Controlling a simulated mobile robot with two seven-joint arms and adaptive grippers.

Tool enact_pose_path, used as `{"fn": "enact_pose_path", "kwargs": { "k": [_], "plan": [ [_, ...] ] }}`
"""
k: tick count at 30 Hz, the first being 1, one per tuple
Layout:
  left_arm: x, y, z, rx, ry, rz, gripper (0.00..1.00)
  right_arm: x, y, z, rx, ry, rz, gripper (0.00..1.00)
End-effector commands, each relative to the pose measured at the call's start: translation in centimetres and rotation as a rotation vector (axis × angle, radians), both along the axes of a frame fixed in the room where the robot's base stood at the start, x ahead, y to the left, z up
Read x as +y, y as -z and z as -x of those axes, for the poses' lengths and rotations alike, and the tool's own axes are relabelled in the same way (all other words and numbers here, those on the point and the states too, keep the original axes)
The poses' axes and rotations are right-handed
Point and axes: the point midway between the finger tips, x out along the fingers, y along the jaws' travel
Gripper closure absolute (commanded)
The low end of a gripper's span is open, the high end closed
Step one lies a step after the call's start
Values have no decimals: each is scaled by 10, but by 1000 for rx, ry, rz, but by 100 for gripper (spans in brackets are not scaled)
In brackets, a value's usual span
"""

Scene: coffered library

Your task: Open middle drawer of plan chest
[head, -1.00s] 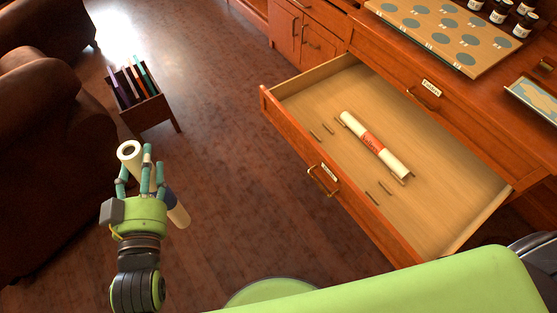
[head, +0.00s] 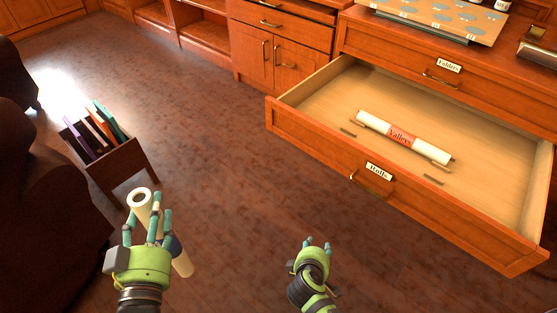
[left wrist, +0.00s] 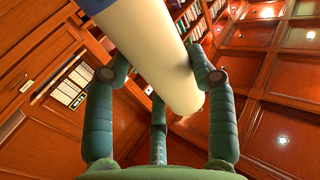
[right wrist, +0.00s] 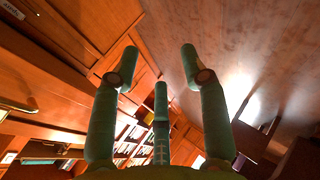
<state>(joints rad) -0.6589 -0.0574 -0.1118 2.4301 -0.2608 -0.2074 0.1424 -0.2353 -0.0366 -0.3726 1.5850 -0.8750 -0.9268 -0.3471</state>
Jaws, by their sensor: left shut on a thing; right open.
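The plan chest has an open drawer labelled "Rolls" (head: 300,136), pulled well out. A white roll with a red "Valleys" band (head: 402,137) lies inside it. The drawer's handle (head: 366,184) is on its front. Above it, the drawer labelled "Folders" (head: 420,66) is shut. My left gripper (head: 147,217) is shut around a cream roll with a dark blue band (head: 183,263), held tilted left of the chest. That roll also crosses the left wrist view (left wrist: 155,45). My right gripper (head: 317,244) is open and empty, low in front of the open drawer and apart from its handle.
A small rack of coloured folders (head: 118,163) stands on the floor at left, beside dark armchairs (head: 50,200). A board with round grey-blue patches (head: 430,18) lies on the chest top. Cabinets (head: 270,55) line the back. The wooden floor between is clear.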

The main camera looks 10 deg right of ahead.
Motion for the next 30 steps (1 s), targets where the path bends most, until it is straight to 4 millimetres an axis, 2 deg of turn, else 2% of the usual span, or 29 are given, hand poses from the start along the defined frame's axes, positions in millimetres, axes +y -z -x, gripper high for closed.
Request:
{"fn": "enact_pose_path", "kwargs": {
  "k": [1,3,6,9,13,17,20,30],
  "plan": [
    [0,36,0,-2,0,-1,100,-2,-7,-17,-73,12,59,55],
    [0,59,0,-2,0,-1,100,-11,-40,-30,-157,48,147,55],
    [0,86,0,-2,0,-1,100,-28,-85,-34,-259,129,247,55],
    [0,106,0,-2,0,-1,100,-45,-121,-25,-330,220,312,55],
    [0,120,0,-2,0,-1,100,-61,-150,-10,-382,312,357,55],
    [0,125,0,-2,0,-1,100,-70,-164,-3,-404,356,373,55],
    [0,126,0,-2,0,-1,100,-77,-165,-7,-407,363,378,55],
    [0,140,0,-2,0,-1,100,-125,-150,-49,-406,360,380,55]
  ]
}}
